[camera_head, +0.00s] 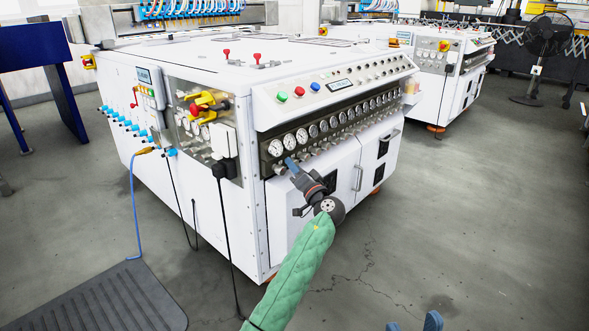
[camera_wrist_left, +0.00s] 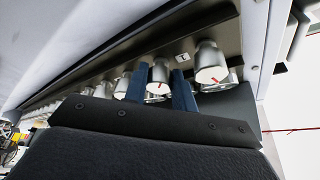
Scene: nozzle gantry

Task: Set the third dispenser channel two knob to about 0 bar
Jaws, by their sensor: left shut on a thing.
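The front panel of the white machine carries a row of silver knobs under round gauges (camera_head: 322,127). My left gripper (camera_head: 291,164) reaches that row near its left end. In the left wrist view, its two blue fingers (camera_wrist_left: 160,90) stand on either side of one silver knob (camera_wrist_left: 158,74) with a red mark, and are shut on it. The fingers hide part of this knob's sides. A neighbouring silver knob (camera_wrist_left: 211,62), also with a red mark, is free to the right. I cannot read which channel the held knob belongs to. My right gripper (camera_head: 413,325) shows only blue fingertips, apart, at the bottom edge.
A small label plate (camera_wrist_left: 181,57) sits between the two nearest knobs. Red, green and blue buttons (camera_head: 299,91) line the sloped panel above. The floor (camera_head: 470,220) at the right is clear.

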